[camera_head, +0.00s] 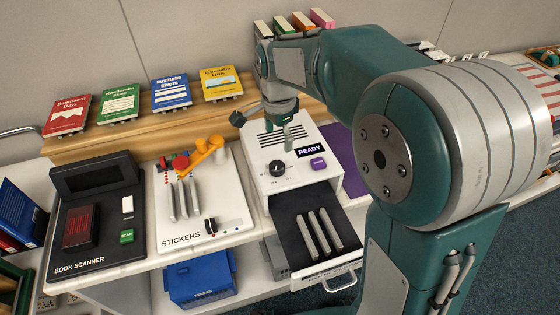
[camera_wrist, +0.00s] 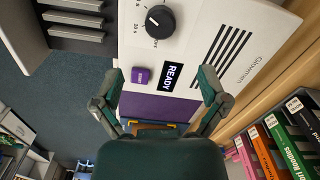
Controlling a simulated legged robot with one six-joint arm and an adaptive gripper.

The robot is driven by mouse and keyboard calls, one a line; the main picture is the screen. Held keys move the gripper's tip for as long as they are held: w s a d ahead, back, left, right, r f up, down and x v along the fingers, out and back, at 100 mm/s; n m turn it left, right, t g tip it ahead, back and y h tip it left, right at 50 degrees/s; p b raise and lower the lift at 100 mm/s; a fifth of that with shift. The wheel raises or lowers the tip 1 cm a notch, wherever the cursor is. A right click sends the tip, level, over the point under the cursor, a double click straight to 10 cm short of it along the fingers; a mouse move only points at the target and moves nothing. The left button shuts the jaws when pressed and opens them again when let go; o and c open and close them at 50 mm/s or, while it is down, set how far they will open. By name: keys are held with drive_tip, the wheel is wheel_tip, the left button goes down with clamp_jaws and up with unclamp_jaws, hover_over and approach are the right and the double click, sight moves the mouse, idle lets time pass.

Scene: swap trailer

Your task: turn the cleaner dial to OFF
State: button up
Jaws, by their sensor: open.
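The cleaner (camera_head: 258,148) is a white box with a black vent grille, a READY display (camera_head: 311,150) and a purple button (camera_head: 318,163). Its black round dial (camera_head: 277,168) sits at the front left of the top. The dial also shows in the wrist view (camera_wrist: 160,21), with a white pointer line and small markings around it, only partly readable. I cannot tell which setting it points to. My gripper (camera_wrist: 159,88) is open and empty, its fingers spread over the cleaner near the display, apart from the dial. In the head view it is above the back of the cleaner.
An open drawer (camera_head: 343,280) with several grey bars extends below the cleaner. A stickers panel (camera_head: 230,222) with an orange lever and a black book scanner (camera_head: 72,240) stand to the left. Books stand on the wooden shelf (camera_head: 143,133) behind. The space above the dial looks clear.

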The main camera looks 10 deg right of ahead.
sight(277, 165)
drive_tip(key=f, duration=0.8)
drive_tip(key=shift+a+f, duration=0.3)
drive_tip(key=shift+f, duration=0.05)
drive_tip(key=shift+d+f, duration=0.1)
drive_tip(key=shift+f, duration=0.35)
drive_tip(key=shift+c, duration=0.6)
drive_tip(key=c, duration=1)
